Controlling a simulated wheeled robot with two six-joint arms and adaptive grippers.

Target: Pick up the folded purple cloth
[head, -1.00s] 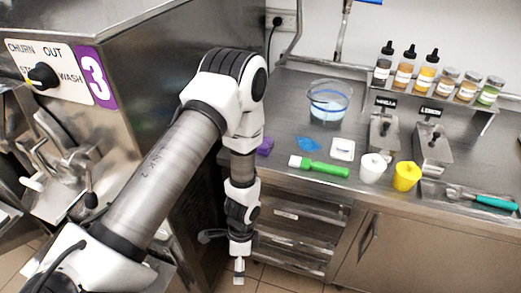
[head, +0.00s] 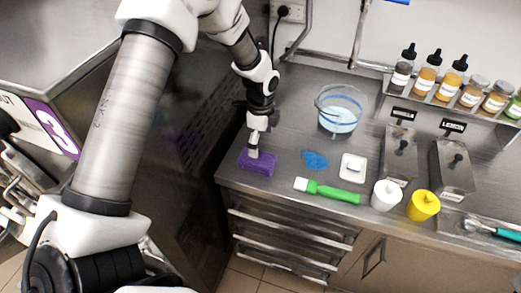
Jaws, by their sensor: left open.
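The folded purple cloth (head: 259,164) lies flat on the steel counter near its left front corner in the head view. My left gripper (head: 253,152) points down right at the cloth, its fingertips over the cloth's left part. It is open, and I cannot tell whether the tips touch the cloth. The cloth's back edge is partly hidden by the gripper. My right gripper is not in view.
On the counter (head: 300,115) are a blue cloth (head: 315,160), a green-handled brush (head: 327,191), a white square dish (head: 352,168), a clear bucket (head: 340,108), white (head: 385,195) and yellow (head: 422,206) cups. A freezer (head: 150,130) stands left.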

